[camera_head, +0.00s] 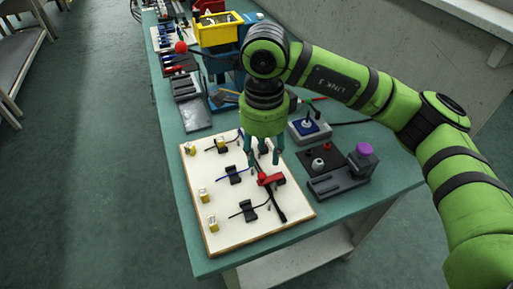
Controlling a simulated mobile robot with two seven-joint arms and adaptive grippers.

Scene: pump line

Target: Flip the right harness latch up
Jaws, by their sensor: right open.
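A cream harness board (250,232) lies near the front end of the table. It carries several black clips with wires and several small yellow-and-white connectors. A red latch (270,180) on a black strap or base sits at the board's right side. My right gripper (264,162) points down just above and behind the red latch, with its teal fingers apart. I cannot tell whether a fingertip touches the latch. The gripper hides part of the board's far right corner. My left gripper is not in view.
A grey fixture with a purple knob (364,150) and a dark plate with small knobs (319,163) stand right of the board. A blue-topped switch box (308,127) is behind them. A yellow bin (218,30) and a red ball knob (181,47) are farther back.

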